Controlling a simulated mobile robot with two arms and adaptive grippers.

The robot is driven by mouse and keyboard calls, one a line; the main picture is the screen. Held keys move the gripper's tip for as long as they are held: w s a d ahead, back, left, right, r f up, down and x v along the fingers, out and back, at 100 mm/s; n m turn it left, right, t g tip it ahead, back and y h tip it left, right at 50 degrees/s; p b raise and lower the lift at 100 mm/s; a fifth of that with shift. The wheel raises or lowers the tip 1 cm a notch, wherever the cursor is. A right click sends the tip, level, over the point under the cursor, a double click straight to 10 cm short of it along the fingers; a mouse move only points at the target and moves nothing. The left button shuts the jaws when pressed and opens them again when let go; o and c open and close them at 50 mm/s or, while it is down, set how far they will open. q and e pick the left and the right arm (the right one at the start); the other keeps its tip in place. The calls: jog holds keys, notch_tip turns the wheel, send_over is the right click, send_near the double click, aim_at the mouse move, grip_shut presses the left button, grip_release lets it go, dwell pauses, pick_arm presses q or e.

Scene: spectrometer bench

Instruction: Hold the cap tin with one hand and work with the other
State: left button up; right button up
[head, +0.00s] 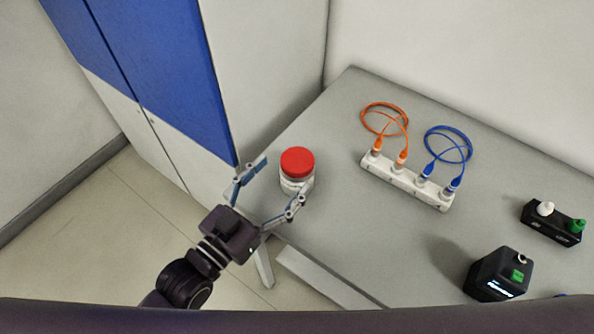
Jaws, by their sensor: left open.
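The cap tin (297,163), a white tin with a red lid, stands upright near the left edge of the grey bench. My left gripper (275,180) is open, with its two fingers spread toward the tin. One finger is to the left of the tin and the other is in front of its lower part. Whether a finger touches the tin I cannot tell. My right gripper is not in view.
A white block (407,182) holds an orange cable (385,118) and a blue cable (448,143). At right are a black holder (552,224) with white and green pieces and a black device (498,276). A blue and white cabinet (165,70) stands left of the bench (350,225).

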pick_arm(q)
jog(key=p+x, duration=0.1)
jog(key=x, duration=0.4)
jog(key=shift+w+d+f+p, duration=0.2)
jog(key=shift+w+d+p, duration=0.05)
jog(key=shift+d+p, duration=0.15)
jog(key=shift+a, duration=0.1)
jog(key=shift+c, duration=0.4)
jog(key=c, duration=1.7)
jog(key=shift+o, duration=0.2)
jog(key=shift+r, duration=0.15)
notch_tip(320, 180, up, 20)
